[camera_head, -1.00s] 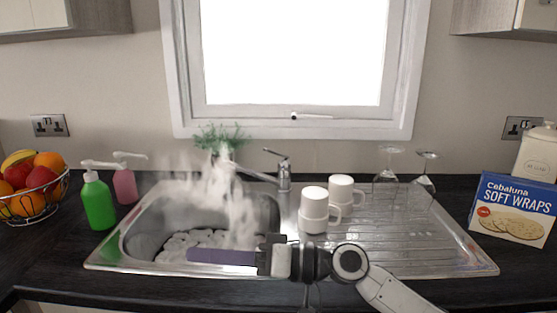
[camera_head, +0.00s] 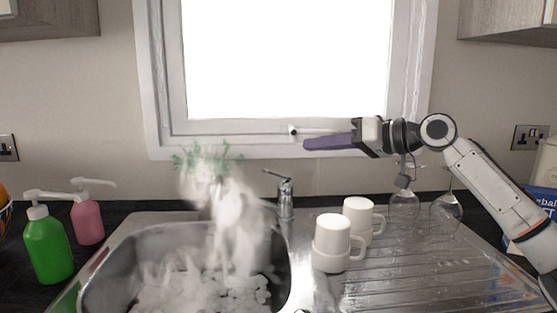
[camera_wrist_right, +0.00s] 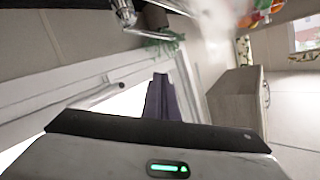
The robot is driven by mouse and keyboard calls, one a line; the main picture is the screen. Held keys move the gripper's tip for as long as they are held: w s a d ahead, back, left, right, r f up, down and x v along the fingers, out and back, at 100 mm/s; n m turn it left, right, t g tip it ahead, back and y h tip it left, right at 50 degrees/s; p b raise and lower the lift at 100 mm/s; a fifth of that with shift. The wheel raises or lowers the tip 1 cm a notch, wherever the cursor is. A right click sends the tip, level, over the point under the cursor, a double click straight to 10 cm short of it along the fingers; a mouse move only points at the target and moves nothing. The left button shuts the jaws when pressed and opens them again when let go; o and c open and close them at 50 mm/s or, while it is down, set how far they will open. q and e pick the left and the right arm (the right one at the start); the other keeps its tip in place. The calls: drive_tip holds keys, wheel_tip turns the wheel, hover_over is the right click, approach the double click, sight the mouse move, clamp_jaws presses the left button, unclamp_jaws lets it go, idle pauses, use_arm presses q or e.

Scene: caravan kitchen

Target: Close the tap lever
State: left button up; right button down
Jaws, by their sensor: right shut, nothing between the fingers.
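The chrome tap (camera_head: 285,205) stands behind the sink. Its lever (camera_head: 276,174) points up and to the left. White steam or spray (camera_head: 237,225) hides most of the spout and drops into the sink (camera_head: 289,268). The tap also shows upside down at the top of the right wrist view (camera_wrist_right: 124,12). My right gripper (camera_head: 308,144), with purple fingers, is shut and empty. In the head view it appears above and to the right of the lever, in front of the window sill, apart from the tap. My left gripper is not in view.
Two white mugs, one at the front (camera_head: 331,243) and one behind (camera_head: 360,219), stand on the drainer (camera_head: 430,275) right of the tap. Wine glasses (camera_head: 404,205) are behind them. Green (camera_head: 48,246) and pink (camera_head: 88,220) pump bottles stand left. A plant (camera_head: 190,159) is behind the steam.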

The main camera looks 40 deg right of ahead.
drive_tip(key=p, duration=0.3)
hover_over(278, 174)
drive_tip(key=s+d, duration=0.1)
drive_tip(key=f, duration=0.2)
drive_tip(key=shift+s+a+f+b, duration=0.1)
drive_tip(key=shift+s+a+f, duration=0.1)
drive_tip(key=shift+f, duration=0.35)
drive_tip(key=shift+s+a+f+b, duration=0.15)
drive_tip(key=shift+a+f, duration=0.1)
drive_tip(key=shift+f, duration=0.35)
drive_tip(key=shift+s+a+f+b, duration=0.1)
drive_tip(key=shift+s+a+f, duration=0.1)
drive_tip(key=shift+f, duration=0.35)
drive_tip(key=shift+w, duration=0.1)
